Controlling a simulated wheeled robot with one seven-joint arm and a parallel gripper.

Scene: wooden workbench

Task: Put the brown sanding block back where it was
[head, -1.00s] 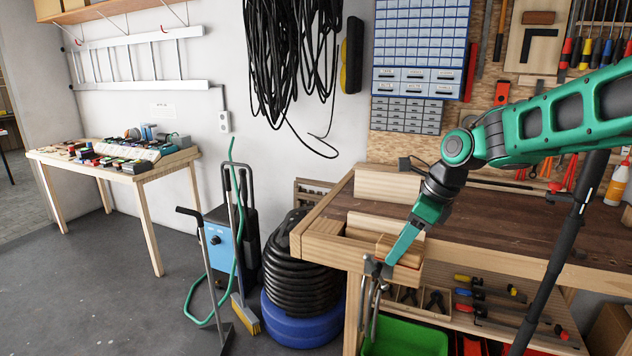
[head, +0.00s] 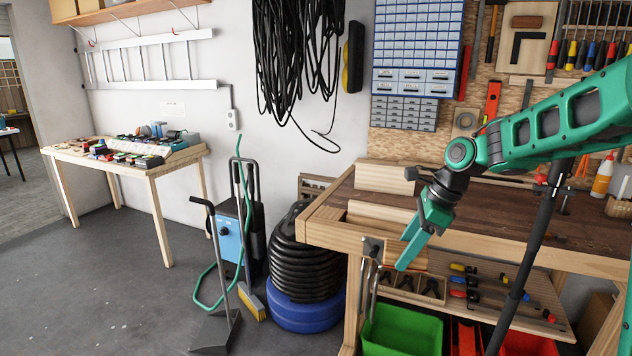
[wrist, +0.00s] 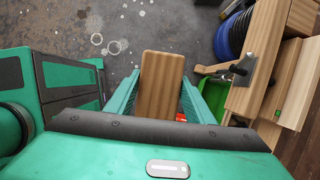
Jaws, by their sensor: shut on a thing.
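My gripper (head: 412,246) is in front of the workbench's near edge in the head view, pointing down and to the left. In the wrist view my gripper (wrist: 157,88) is shut on a brown sanding block (wrist: 162,82), a long striped wood-brown piece between its two green fingers. The block's far end sticks out past the fingertips, over the floor and clear of the bench. In the head view the block is mostly hidden behind the gripper.
The workbench (head: 470,240) has a dark vise part (head: 372,247) at its left front corner, close left of my gripper. A green bin (head: 402,330) stands below. A wooden board (head: 385,178) stands on the bench. Open floor lies left.

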